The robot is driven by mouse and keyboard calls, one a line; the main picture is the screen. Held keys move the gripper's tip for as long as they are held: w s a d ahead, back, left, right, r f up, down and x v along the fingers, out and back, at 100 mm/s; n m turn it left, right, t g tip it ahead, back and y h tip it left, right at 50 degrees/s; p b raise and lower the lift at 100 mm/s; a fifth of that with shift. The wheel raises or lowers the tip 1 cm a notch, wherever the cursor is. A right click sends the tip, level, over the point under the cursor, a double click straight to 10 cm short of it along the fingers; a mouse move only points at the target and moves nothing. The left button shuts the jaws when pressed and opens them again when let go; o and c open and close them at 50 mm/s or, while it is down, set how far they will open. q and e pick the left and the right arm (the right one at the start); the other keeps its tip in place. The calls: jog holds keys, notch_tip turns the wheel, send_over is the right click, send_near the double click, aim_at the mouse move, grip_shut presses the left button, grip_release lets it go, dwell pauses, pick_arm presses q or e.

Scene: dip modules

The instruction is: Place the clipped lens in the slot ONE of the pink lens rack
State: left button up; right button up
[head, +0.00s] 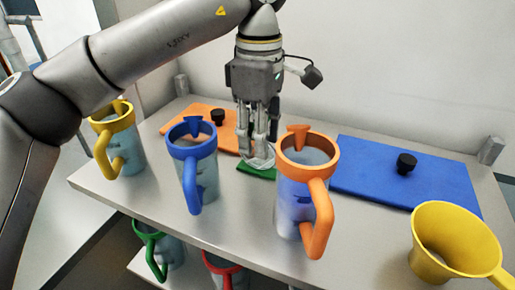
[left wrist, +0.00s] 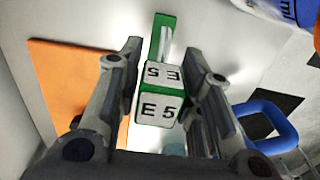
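My left gripper (head: 260,138) points down over the table behind the blue and orange cups. A clear round piece, perhaps the lens (head: 260,160), shows at its fingertips, just above a green flat piece (head: 256,173). In the left wrist view, a white and green block marked E 5 (left wrist: 158,100) sits between the two fingers (left wrist: 162,75), with little gap on either side. I cannot tell whether both fingers press on it. A green strip (left wrist: 162,28) lies beyond it. No pink rack shows. My right gripper is not in view.
An orange-handled cup (head: 300,185), a blue-handled cup (head: 197,170) and a yellow-handled one (head: 117,140) stand on the table. A blue board (head: 420,183) and an orange board (head: 190,116) lie flat behind.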

aim_at(258, 168)
pick_arm(q)
jog(key=shift+w+a+f+p, duration=0.15)
jog(key=shift+f+p, duration=0.5)
jog(key=shift+f, duration=1.15)
grip_shut()
